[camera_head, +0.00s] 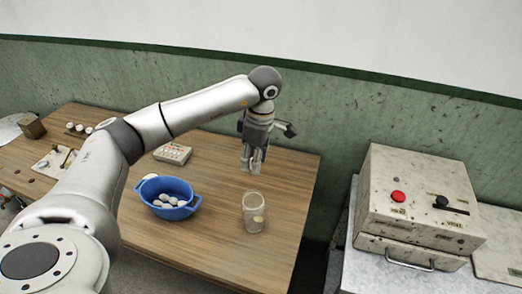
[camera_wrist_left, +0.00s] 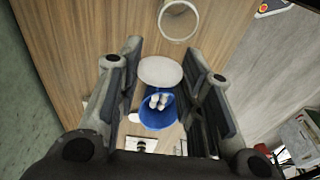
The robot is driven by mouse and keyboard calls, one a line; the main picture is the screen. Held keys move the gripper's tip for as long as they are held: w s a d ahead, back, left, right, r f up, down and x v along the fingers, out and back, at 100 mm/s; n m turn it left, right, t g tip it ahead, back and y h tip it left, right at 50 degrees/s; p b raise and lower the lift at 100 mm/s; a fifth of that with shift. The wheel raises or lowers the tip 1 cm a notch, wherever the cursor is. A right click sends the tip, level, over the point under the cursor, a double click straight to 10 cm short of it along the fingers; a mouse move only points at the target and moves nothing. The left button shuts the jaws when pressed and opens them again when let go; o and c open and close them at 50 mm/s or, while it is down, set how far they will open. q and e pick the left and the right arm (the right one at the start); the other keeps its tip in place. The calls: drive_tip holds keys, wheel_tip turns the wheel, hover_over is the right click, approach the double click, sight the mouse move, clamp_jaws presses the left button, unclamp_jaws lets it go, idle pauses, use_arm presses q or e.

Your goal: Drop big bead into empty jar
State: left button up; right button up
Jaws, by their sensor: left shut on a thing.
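My left gripper (camera_head: 252,163) points down above the wooden table, behind the jar and apart from it. In the left wrist view its fingers (camera_wrist_left: 160,75) are shut on a pale, rounded piece (camera_wrist_left: 160,70), seemingly the big bead. In the head view I cannot make the bead out between the fingertips. A clear glass jar (camera_head: 254,205) stands upright near the table's front right. A small pale yellowish patch shows low in it; I cannot tell what it is. The jar's round rim also shows at the top of the left wrist view (camera_wrist_left: 163,27). My right gripper is not in view.
A blue basin (camera_head: 180,187) with several white oval pieces (camera_head: 166,200) stands left of the jar. A small box with buttons (camera_head: 173,153) lies behind it. Right of the table, across a gap, stands a worn control box (camera_head: 420,190) with a red button.

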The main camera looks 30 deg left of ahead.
use_arm(q)
drive_tip(key=f+b, duration=0.1)
drive_tip(key=s+f, duration=0.1)
drive_tip(key=shift+s+f+b, duration=0.3)
drive_tip(key=shift+f+b, duration=0.1)
drive_tip(key=f, duration=0.1)
drive_tip(key=f+b, duration=0.1)
drive_tip(key=shift+w+f, duration=0.3)
drive_tip(key=o, duration=0.5)
drive_tip(key=shift+o, duration=0.9)
wheel_tip(320, 180, up, 12)
drive_tip(key=d, duration=0.1)
drive_tip(key=shift+d, duration=0.2)
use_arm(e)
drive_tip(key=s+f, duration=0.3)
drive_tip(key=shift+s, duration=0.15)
